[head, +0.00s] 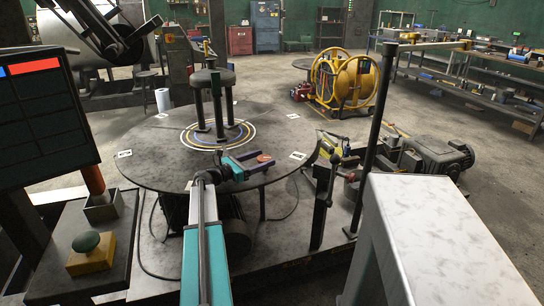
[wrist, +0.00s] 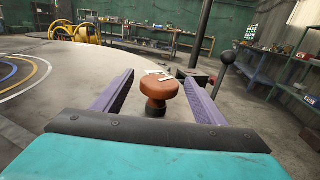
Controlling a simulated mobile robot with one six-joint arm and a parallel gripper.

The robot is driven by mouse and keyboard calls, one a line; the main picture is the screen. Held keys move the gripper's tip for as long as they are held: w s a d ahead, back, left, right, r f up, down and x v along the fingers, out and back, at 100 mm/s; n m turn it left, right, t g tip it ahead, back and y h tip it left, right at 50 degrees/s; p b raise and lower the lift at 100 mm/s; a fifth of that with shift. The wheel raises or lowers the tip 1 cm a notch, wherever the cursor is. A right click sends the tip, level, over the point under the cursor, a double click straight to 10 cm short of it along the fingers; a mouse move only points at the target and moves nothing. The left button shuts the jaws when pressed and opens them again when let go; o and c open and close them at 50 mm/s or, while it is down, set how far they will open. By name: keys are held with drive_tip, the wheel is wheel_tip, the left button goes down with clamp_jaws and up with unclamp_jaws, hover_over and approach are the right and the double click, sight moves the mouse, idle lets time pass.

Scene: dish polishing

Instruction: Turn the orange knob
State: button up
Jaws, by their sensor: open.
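The orange knob (wrist: 158,88) is a round, mushroom-shaped cap on a dark base. In the wrist view it stands between my gripper's two purple fingers, with a gap on both sides. My gripper (wrist: 160,92) is open and touches nothing that I can see. In the head view my gripper (head: 250,164) reaches over the right front part of the round table (head: 150,170). The orange knob (head: 265,157) shows there at the fingertips. How far the fingers reach along the knob is hard to tell.
A stand with dark posts (head: 215,100) rises from the table's middle. A ball-topped lever (wrist: 226,62) stands right of my fingers in the wrist view. A tall dark pole (head: 375,130) and a pale metal housing (head: 445,240) are at the right.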

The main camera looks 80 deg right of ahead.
drive_tip(key=shift+x, duration=2.65)
drive_tip(key=shift+c, duration=0.4)
drive_tip(key=c, duration=1)
